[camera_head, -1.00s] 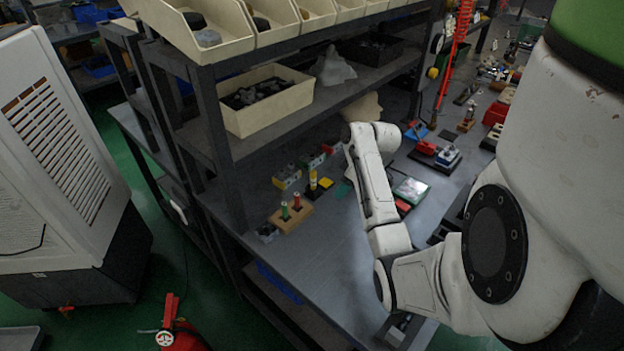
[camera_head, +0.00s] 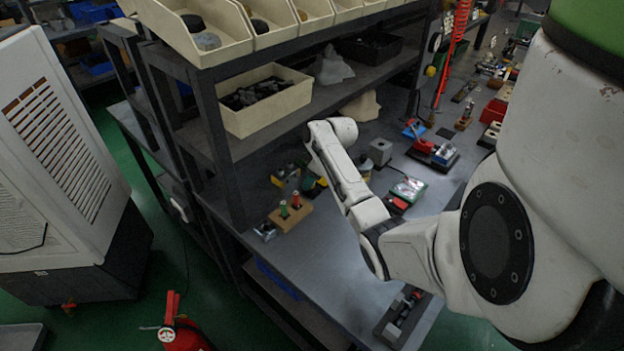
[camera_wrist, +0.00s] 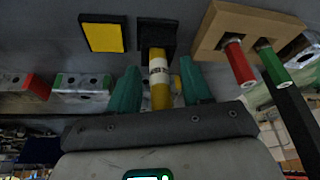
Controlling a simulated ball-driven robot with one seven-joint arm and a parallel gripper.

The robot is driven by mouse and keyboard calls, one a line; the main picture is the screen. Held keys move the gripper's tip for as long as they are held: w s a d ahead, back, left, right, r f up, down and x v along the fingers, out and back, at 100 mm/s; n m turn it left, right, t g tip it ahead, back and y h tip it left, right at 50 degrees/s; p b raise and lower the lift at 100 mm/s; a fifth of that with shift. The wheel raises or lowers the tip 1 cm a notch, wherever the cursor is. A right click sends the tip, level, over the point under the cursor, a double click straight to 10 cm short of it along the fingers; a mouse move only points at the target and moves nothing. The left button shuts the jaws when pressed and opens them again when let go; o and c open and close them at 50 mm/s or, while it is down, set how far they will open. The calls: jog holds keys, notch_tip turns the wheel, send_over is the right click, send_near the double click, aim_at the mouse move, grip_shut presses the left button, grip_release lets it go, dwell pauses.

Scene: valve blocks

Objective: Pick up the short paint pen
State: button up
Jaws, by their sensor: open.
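A yellow pen with a white band (camera_wrist: 158,72) stands in a black holder (camera_wrist: 156,36) in the wrist view. The teal fingers of my gripper (camera_wrist: 160,78) are open, one on each side of the pen, with gaps visible. A wooden block (camera_wrist: 242,22) beside it holds a red pen (camera_wrist: 239,62) and a green pen (camera_wrist: 270,62). In the head view the wooden block (camera_head: 291,218) is on the bench, left of my arm. My arm mostly hides the yellow pen there. Which pen counts as the short one is unclear.
A yellow square on a black base (camera_wrist: 103,36) lies beside the black holder. Metal blocks with red and green faces (camera_wrist: 80,86) stand at the left of the wrist view. A shelf with a cream bin (camera_head: 265,112) rises behind. The front of the bench (camera_head: 300,265) is mostly clear.

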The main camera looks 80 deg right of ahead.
jog(key=shift+c, duration=0.2)
grip_shut()
dwell(0.4)
